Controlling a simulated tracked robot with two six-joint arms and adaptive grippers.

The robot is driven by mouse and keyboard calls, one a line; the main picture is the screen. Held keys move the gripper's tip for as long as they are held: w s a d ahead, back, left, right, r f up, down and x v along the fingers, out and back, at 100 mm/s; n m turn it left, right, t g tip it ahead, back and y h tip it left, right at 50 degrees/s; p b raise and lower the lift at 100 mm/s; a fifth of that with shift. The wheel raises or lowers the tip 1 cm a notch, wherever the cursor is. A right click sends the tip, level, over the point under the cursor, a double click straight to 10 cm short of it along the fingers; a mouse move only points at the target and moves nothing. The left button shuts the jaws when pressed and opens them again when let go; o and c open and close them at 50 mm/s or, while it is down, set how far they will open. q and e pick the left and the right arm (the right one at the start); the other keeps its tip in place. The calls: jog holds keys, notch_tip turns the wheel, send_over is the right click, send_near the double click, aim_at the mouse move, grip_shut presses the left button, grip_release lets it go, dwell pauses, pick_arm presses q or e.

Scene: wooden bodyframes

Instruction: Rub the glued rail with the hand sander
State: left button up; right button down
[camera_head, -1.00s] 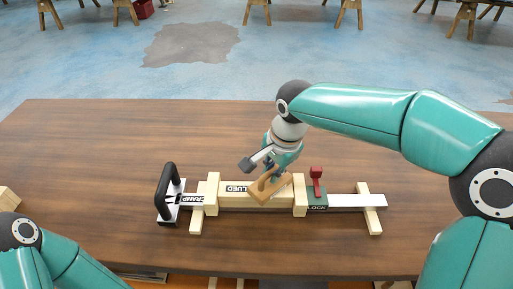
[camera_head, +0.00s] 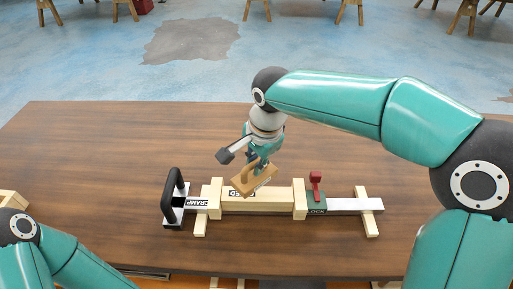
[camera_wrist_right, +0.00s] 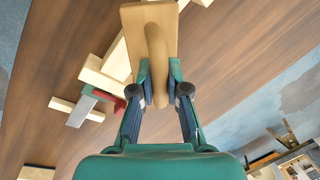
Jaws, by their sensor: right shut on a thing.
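The pale wooden rail (camera_head: 285,199) lies across the bench, held between two end blocks; its label is partly covered. The hand sander (camera_head: 240,185) is a flat wooden board with a curved handle, tilted over the left part of the rail. I cannot tell whether it touches the rail. My right gripper (camera_head: 258,166) is shut on the sander's handle. In the right wrist view the fingers (camera_wrist_right: 160,88) close around the handle, and the sander's board (camera_wrist_right: 132,40) hides part of the rail. My left arm shows at the lower left; its gripper is outside the picture.
A clamp with a black handle (camera_head: 174,199) stands at the left end, labelled CRAMP. A green block with a red lever (camera_head: 316,186) sits at the right end on a metal bar (camera_head: 343,204). A wooden piece (camera_head: 12,200) lies at the far left. The bench (camera_head: 120,140) behind is clear.

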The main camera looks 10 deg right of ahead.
jog(key=shift+r+p, duration=0.75)
jog(key=shift+r, duration=0.6)
